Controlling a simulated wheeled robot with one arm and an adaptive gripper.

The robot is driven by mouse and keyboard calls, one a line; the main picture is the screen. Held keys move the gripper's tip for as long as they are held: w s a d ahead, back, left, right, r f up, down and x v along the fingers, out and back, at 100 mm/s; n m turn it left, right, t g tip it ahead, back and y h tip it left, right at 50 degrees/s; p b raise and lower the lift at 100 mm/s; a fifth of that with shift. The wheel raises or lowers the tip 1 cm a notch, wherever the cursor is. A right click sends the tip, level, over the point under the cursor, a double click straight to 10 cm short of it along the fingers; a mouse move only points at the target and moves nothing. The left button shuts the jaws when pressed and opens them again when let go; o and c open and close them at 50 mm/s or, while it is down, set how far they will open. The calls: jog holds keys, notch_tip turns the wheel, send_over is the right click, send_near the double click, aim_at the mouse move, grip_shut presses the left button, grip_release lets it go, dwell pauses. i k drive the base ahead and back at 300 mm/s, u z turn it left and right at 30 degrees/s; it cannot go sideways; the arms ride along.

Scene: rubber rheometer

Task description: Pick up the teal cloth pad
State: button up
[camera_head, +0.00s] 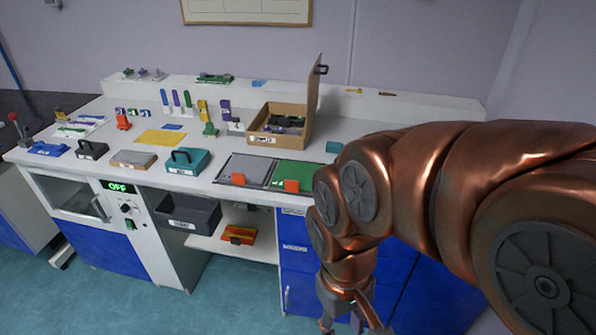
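My gripper (348,324) hangs low at the bottom edge of the view, in front of the blue cabinet and well below the counter top. Its fingers look spread apart with nothing seen between them, though the tips are partly cut off by the frame. It is far from the pad.
An open cardboard box (278,139) with a raised lid stands left of the pad. A grey plate (246,168) and a green plate (299,174) with orange blocks lie at the front edge. A teal handled box (188,160) sits further left. My arm hides the counter's right part.

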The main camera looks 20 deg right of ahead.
aim_at(333, 148)
jog(key=u, duration=0.05)
jog(key=i, duration=1.05)
